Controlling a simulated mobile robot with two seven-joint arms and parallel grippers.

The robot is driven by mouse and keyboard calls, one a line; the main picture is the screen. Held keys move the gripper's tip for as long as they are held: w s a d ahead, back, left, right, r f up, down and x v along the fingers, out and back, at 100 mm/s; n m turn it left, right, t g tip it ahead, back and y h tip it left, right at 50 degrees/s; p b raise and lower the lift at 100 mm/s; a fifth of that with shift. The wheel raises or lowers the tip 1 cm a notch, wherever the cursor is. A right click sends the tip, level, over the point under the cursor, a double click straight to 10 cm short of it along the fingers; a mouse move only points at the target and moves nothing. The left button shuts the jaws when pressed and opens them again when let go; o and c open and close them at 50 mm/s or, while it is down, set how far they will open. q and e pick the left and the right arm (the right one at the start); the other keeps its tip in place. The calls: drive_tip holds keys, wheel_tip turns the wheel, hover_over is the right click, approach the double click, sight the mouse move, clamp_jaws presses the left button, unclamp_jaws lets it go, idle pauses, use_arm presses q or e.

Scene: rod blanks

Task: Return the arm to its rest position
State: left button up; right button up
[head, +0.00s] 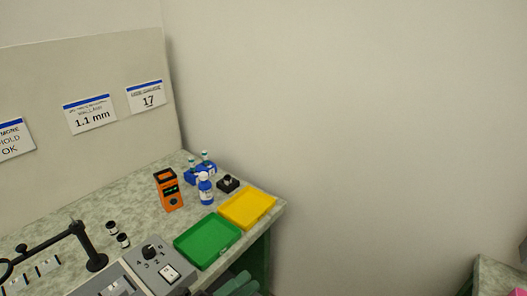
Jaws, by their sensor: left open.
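My right gripper is not in view.
Another surface (497,277) is at lower right; bare wall lies between.

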use_arm(q)
drive_tip(key=s+a+f+n+t+y+p, duration=0.1)
drive_tip(key=a+f+n+t+y, duration=0.15)
drive_tip(key=f+n+y, duration=0.35)
drive_tip(key=s+a+f+n+t+y, duration=0.2)
drive_tip(key=a+n+y, duration=0.15)
drive_tip(key=n, duration=0.45)
drive_tip(key=s+a+f+n+g+y+p, duration=0.1)
drive_tip(key=s+a+f+n+g+y, duration=0.2)
drive_tip(key=s+f+n, duration=0.4)
drive_tip(key=s+a+f+n+g+y+p, duration=0.1)
drive_tip(key=s+a+f+n+g+y, duration=0.3)
drive_tip(key=s, duration=1)
drive_tip(key=a+f+n, duration=0.3)
drive_tip(key=f, duration=0.2)
drive_tip(key=shift+s+g, duration=0.25)
drive_tip(key=shift+g, duration=0.1)
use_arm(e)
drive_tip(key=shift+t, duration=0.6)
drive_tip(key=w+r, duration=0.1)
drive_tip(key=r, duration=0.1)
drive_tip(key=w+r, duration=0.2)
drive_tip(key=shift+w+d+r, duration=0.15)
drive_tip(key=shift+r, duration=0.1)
